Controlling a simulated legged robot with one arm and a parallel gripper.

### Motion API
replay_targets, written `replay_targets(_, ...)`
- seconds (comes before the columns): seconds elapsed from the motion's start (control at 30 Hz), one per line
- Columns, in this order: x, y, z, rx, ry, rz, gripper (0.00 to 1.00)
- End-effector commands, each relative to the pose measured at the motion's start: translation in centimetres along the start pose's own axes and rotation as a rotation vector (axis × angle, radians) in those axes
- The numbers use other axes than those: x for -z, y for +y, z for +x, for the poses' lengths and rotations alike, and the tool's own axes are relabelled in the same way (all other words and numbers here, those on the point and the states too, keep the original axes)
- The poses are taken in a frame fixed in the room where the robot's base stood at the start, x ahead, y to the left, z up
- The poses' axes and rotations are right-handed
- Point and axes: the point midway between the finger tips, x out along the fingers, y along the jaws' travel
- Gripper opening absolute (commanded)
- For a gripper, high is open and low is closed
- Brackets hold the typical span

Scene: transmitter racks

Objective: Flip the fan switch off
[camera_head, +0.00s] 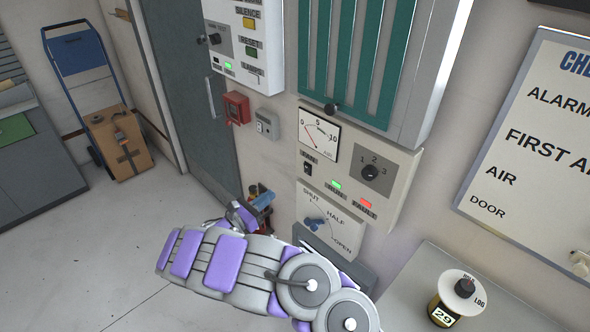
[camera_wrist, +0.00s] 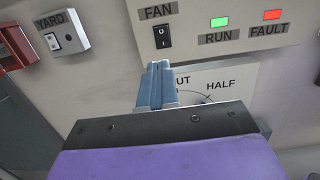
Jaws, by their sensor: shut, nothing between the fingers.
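The fan switch is a small black rocker (camera_wrist: 162,36) under the FAN label on a pale panel in the wrist view. It also shows as a small dark switch in the head view (camera_head: 307,168), below the gauge. Which way the rocker is tipped is too small to tell. My gripper (camera_wrist: 157,68) has its blue fingers together and empty. In the wrist view the fingertips appear just below the rocker, with a gap in the picture. Contact is not visible. My arm crosses the lower middle of the head view.
The green RUN light (camera_head: 337,185) and red FAULT light (camera_head: 366,204) are lit. A selector knob (camera_head: 371,172) sits right of the gauge (camera_head: 318,135). A YARD switch box (camera_wrist: 61,35) is left.

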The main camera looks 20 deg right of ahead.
Motion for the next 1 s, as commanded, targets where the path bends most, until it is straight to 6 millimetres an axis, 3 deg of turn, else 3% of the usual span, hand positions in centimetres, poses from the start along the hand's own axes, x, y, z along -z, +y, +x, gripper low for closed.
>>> replay_targets(0.37,0.1,0.1,1.3,0.002,0.001,0.001,0.00)
replay_targets(1.0,0.1,-0.1,12.5,0.005,-0.001,0.002,0.00)
